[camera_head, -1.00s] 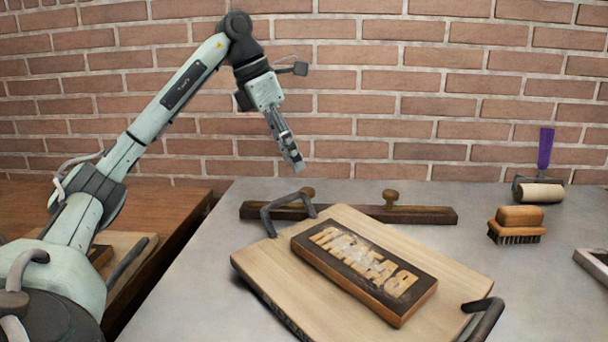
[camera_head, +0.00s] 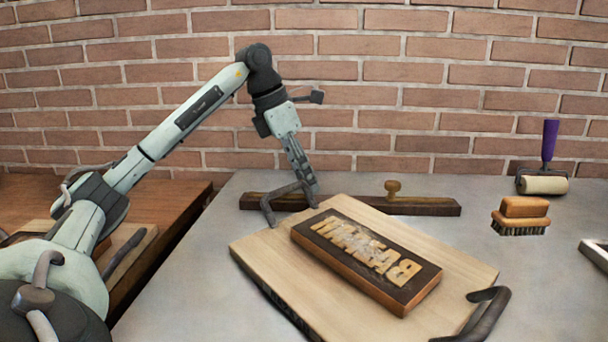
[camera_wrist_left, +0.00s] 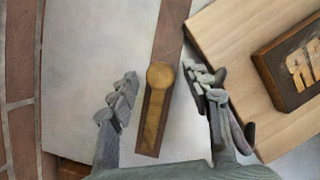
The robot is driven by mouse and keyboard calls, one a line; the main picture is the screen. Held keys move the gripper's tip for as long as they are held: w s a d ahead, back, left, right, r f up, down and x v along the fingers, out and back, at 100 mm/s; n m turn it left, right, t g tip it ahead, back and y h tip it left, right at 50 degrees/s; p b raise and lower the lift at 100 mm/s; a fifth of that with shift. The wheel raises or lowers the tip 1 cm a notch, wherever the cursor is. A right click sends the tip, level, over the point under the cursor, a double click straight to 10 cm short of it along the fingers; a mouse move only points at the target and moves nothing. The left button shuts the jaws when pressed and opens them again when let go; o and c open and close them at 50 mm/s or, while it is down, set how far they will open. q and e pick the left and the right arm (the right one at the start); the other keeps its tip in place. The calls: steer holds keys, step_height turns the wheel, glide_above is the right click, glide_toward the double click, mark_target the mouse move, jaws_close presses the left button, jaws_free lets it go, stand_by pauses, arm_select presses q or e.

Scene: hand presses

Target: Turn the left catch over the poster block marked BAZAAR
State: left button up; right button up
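The poster block marked BAZAAR (camera_head: 405,285) lies on a pale wooden board (camera_head: 255,250) with dark handles. Behind it, a dark wooden bar (camera_head: 435,208) lies on the grey table. The left catch is hidden behind my left gripper (camera_head: 313,197) in the head view. In the left wrist view this catch (camera_wrist_left: 157,100), with a round knob and a flat brown arm, lies along the bar between the open fingers of the left gripper (camera_wrist_left: 165,76). No contact shows. My right gripper is out of view.
The board's far handle (camera_head: 267,208) stands close beside my left gripper, and its near handle (camera_head: 487,315) is at the front right. A brush (camera_head: 522,213) and a purple-handled roller (camera_head: 543,184) stand at the right. A brick wall (camera_head: 430,100) closes off the back.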

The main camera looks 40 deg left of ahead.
arm_select(q)
jaws_close()
